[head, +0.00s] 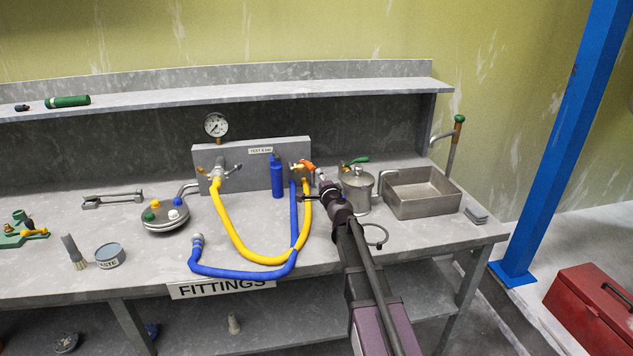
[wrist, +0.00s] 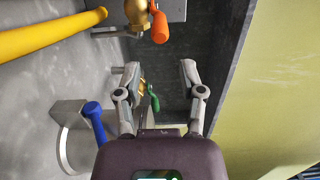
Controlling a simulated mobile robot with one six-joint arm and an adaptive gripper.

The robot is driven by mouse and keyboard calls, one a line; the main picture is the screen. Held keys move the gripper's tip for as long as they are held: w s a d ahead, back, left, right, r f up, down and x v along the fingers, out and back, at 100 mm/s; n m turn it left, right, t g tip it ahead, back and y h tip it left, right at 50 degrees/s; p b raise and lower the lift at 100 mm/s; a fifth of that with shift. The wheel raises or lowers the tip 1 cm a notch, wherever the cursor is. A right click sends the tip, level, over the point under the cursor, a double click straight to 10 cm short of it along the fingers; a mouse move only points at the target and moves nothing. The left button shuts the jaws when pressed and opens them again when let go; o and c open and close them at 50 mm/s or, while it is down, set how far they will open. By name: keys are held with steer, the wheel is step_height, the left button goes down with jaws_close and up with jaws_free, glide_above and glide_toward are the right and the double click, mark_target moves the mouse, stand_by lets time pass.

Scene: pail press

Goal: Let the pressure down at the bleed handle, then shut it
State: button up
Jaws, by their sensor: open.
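A grey test block (head: 240,165) with a "TEST 6 bar" label stands on the bench, a round pressure gauge (head: 215,125) above its left end. An orange handle (head: 308,167) sits on a brass fitting at its right end; the orange handle (wrist: 160,27) also shows in the wrist view. A green handle (head: 355,161) shows behind the metal pail (head: 357,190); this green handle (wrist: 154,98) appears between my fingers in the wrist view. I cannot tell which is the bleed handle. My gripper (wrist: 159,72) is open and empty. The gauge reading is too small to tell.
A yellow hose (head: 228,230) and a blue hose (head: 240,275) loop over the bench front. A blue cylinder (head: 277,177) stands before the block. A metal sink (head: 420,192) is at right. A round flanged part (head: 165,218) and wrench (head: 112,199) lie left.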

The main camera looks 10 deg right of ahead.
mark_target(312, 169)
steer(key=shift+w+a, duration=0.15)
steer(key=shift+w, duration=1.1)
steer(key=shift+w+a, duration=0.2)
steer(key=shift+w, duration=1.1)
steer(key=shift+w+a, duration=0.15)
steer(key=shift+w, duration=1.1)
steer(key=c, duration=0.6)
